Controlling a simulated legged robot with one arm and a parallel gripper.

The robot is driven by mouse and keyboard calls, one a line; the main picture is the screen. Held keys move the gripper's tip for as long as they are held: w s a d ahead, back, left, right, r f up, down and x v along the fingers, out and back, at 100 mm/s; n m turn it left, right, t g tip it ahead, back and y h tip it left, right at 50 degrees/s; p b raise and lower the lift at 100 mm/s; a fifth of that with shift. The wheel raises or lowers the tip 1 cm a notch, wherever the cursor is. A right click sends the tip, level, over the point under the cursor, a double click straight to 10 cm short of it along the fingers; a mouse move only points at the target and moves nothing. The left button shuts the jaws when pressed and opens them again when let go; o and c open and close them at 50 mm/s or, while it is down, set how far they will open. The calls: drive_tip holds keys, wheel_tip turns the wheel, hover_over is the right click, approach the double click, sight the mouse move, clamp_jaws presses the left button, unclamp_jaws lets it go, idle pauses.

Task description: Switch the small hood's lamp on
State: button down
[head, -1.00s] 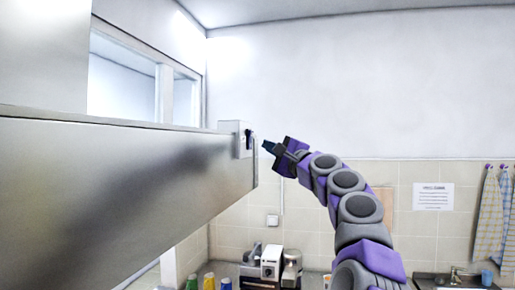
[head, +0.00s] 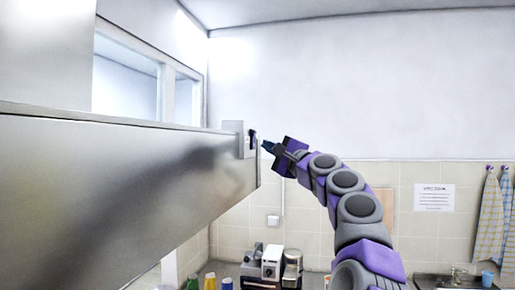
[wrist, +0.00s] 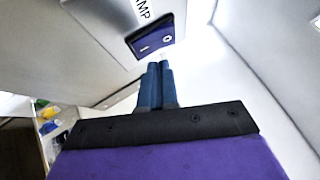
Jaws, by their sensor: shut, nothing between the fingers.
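The small hood (head: 120,175) is a long steel body filling the left of the head view. A pale switch plate (head: 233,127) sits at its far end with a dark switch (head: 253,139) on it. In the wrist view the switch is a dark blue rocker (wrist: 152,40) with a line mark and a ring mark, beside lettering ending in "MP". Which side is pressed in I cannot tell. My gripper (head: 266,147) is shut and empty just right of the switch. Its blue fingertips (wrist: 159,66) lie just below the rocker in the wrist picture; contact is not clear.
A coffee machine (head: 271,262) and several coloured cups or bottles (head: 210,281) stand on the counter below. A sign (head: 434,197) and towels (head: 491,225) hang on the right wall. The air right of the hood's end is free apart from my arm.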

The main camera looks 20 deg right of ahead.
drive_tip(key=shift+a, duration=1)
drive_tip(key=shift+s+d, duration=0.15)
drive_tip(key=shift+d, duration=0.9)
drive_tip(key=s+d, duration=0.1)
drive_tip(key=s+d+p, duration=0.1)
drive_tip(key=d, duration=0.2)
drive_tip(key=shift+s+d+r+p, duration=0.1)
drive_tip(key=shift+s+r+p, duration=0.25)
drive_tip(key=shift+s+p, duration=0.05)
